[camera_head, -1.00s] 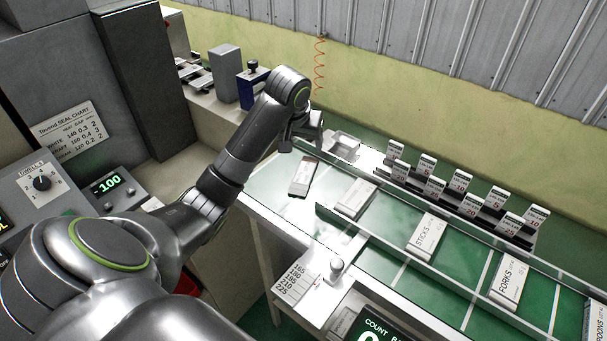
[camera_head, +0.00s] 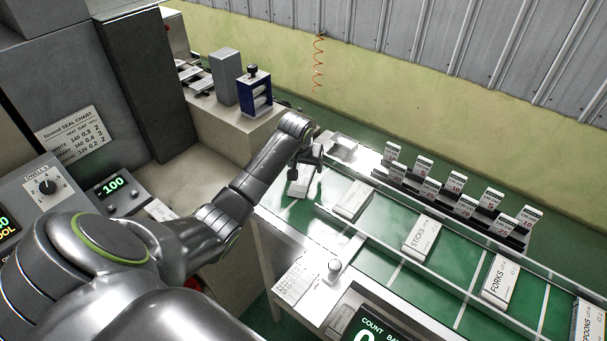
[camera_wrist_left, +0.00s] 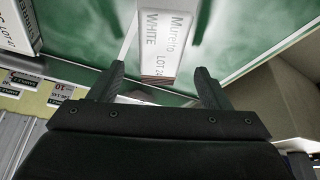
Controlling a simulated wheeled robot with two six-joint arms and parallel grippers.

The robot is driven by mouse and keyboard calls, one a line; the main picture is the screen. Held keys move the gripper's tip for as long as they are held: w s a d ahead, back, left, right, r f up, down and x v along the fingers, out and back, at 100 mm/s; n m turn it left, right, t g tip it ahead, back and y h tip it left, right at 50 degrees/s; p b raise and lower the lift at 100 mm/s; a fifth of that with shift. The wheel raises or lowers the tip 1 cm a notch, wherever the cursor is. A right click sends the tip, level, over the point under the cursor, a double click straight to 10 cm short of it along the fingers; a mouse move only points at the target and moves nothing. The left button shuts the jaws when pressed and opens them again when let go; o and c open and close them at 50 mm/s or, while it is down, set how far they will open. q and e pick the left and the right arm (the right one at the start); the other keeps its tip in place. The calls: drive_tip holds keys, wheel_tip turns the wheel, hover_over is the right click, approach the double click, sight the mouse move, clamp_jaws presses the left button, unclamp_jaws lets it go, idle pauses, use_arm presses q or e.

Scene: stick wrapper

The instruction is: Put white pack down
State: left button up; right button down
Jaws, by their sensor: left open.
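The white pack is a small white block printed "WHITE" and "LOT" in the left wrist view (camera_wrist_left: 166,40). It lies on the green tabletop, and in the head view (camera_head: 298,188) it is at the left end of the table, partly hidden by my gripper. My left gripper (camera_head: 306,172) is just above it, pointing down. In the left wrist view its two fingers (camera_wrist_left: 160,72) are spread apart, with the pack in line between and beyond the tips. I cannot tell whether a finger touches it. My right gripper is not in view.
Packs labelled STICKS (camera_head: 422,238) and FORKS (camera_head: 500,280) lie in the divided green lane, with another white pack (camera_head: 353,200) left of them. A rack of small cards (camera_head: 455,195) stands behind. A clear tray (camera_head: 343,143) sits behind my gripper.

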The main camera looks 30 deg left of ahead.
use_arm(q)
drive_tip(key=shift+x, duration=1.3)
drive_tip(key=shift+f+p, duration=0.1)
drive_tip(key=shift+p, duration=0.2)
drive_tip(key=c, duration=1.1)
